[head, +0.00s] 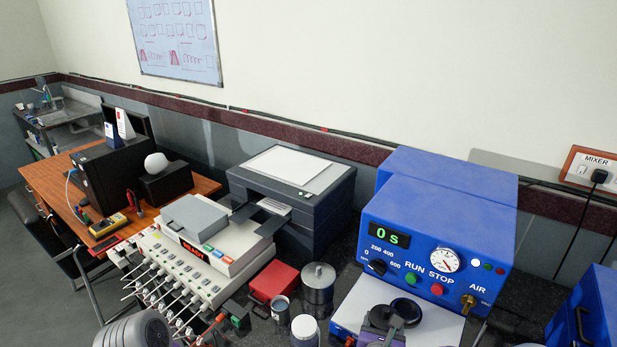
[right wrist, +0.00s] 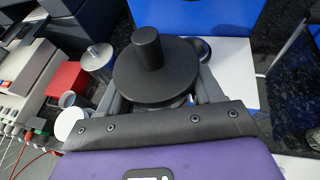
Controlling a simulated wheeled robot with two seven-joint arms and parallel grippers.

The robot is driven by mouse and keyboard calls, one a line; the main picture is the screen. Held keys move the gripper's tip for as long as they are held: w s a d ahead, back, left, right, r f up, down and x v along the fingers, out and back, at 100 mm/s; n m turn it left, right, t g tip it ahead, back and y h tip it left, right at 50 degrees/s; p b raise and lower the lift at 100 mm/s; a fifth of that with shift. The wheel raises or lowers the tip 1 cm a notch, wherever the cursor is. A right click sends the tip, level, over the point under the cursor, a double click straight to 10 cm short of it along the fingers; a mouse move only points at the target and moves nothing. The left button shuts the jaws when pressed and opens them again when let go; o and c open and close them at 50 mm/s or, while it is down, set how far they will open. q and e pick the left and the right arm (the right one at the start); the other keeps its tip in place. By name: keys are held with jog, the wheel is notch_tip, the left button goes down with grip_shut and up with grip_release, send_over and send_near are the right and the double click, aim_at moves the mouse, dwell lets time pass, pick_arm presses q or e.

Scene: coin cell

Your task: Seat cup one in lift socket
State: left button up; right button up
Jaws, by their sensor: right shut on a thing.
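The black cup (right wrist: 155,84), with a flat disc top and an upright knob, sits between the fingers of my right gripper (right wrist: 160,98) in the right wrist view. The right gripper is shut on it. In the head view the dark cup (head: 407,311) shows at the bottom, with my right gripper (head: 390,322) over the white plate (head: 357,306) in front of the blue machine (head: 440,225). Another dark round part (right wrist: 201,48) stands partly hidden behind the cup; I cannot tell whether it is the lift socket. The cup's underside is hidden. My left gripper is not in view.
The blue machine has a gauge, buttons and a brass air fitting (head: 468,303). Left of the white plate stand a lidded metal pot (head: 318,285), a red box (head: 274,282), small cups and a cell tester with several cables (head: 190,262). A printer (head: 290,200) is behind.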

aim_at(387, 311)
jog(key=shift+r, duration=0.55)
notch_tip(387, 311, up, 7)
jog(key=p, duration=0.5)
jog(key=shift+f, duration=0.15)
notch_tip(387, 311, down, 7)
jog(key=b, duration=0.5)
jog(key=shift+f, duration=0.1)
notch_tip(387, 311, up, 7)
jog(key=p, duration=0.5)
jog(key=shift+s+f+b, duration=0.1)
jog(key=shift+f+b, duration=0.5)
jog(key=shift+f, duration=0.1)
jog(key=shift+f+b, duration=1.9)
jog(key=shift+f, duration=1.05)
jog(key=shift+r, duration=0.2)
